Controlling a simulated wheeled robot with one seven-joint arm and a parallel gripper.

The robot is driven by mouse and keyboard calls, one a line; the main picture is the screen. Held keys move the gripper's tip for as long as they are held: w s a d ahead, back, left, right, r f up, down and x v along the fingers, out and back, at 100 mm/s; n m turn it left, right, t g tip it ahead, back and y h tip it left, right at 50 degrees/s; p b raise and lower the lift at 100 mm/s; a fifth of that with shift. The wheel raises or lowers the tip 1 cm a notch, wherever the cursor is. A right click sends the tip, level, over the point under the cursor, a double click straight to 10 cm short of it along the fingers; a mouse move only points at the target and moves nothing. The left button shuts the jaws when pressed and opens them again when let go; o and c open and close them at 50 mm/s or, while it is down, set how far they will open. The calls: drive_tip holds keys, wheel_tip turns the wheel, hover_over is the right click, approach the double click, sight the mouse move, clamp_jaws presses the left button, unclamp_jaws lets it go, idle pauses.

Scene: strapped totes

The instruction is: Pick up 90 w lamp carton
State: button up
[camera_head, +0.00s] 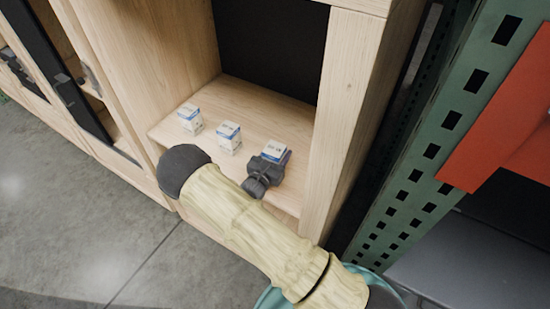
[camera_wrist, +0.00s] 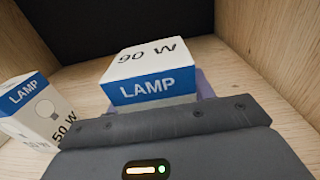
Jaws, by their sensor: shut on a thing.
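The 90 W lamp carton (camera_wrist: 150,72), white with a blue band reading LAMP, is in the wrist view directly in front of my gripper (camera_wrist: 165,110). In the head view the carton (camera_head: 274,150) is the rightmost of three on the wooden shelf. My gripper (camera_head: 268,168) reaches in from the front and is shut on it. The gripper body hides the carton's lower part, so I cannot tell whether it touches the shelf. A 50 W lamp carton (camera_wrist: 36,112) stands to its left in the wrist view; this looks like the middle carton (camera_head: 229,137) in the head view.
A third similar carton (camera_head: 190,118) stands farther left on the shelf (camera_head: 240,100). The cubby's right wooden wall (camera_head: 335,120) is close to my gripper. A green perforated rack post (camera_head: 430,140) and an orange beam (camera_head: 505,120) stand to the right.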

drive_tip(key=shift+r, duration=0.1)
wheel_tip(320, 180, up, 10)
drive_tip(key=shift+f+b, duration=0.1)
drive_tip(key=shift+b, duration=0.8)
